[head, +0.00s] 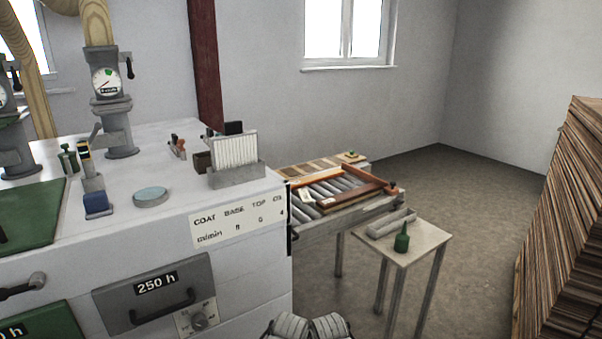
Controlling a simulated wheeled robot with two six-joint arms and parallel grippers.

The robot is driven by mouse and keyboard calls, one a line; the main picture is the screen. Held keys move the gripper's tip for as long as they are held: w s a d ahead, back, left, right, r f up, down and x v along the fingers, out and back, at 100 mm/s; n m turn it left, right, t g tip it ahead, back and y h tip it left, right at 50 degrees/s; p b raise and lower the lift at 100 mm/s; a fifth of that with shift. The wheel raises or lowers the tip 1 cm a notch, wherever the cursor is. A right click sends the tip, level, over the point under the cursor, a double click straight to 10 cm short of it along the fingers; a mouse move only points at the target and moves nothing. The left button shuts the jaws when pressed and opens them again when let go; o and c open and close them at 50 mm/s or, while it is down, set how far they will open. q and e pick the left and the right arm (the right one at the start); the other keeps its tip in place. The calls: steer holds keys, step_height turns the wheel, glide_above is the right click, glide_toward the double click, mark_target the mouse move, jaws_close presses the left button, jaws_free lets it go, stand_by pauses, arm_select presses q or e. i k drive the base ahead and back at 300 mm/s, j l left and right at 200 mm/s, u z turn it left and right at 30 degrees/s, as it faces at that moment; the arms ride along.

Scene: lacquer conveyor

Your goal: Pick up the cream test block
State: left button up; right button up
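I cannot clearly pick out a cream test block. A small pale piece (306,196) lies on the roller conveyor (364,213) beside an orange-red wooden frame (326,177); it is too small to tell whether it is a block or a label. Two pale grey ringed parts, apparently of my own arms, show at the bottom edge, cut off by the frame. No gripper fingers show. Nothing is seen held.
A white machine (165,220) fills the left, with a pale ribbed stack (236,149) in a grey holder on top. A small side table (405,246) carries a green bottle (402,238) and a grey tray (391,222). Stacked boards (565,220) stand right. Open floor (475,215) lies between.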

mark_target(305, 196)
steer(key=i+l+u, duration=0.1)
steer(key=i+l, duration=0.15)
steer(key=i+l+u, duration=0.15)
steer(key=l, duration=0.25)
steer(key=i+l+u, duration=0.1)
steer(key=i+l, duration=0.15)
steer(key=i+l+u, duration=0.15)
steer(key=l, duration=0.35)
steer(key=i+l+u, duration=0.1)
steer(key=l, duration=0.3)
steer(key=i+l+u, duration=0.1)
steer(key=i+l, duration=0.15)
steer(key=l, duration=0.15)
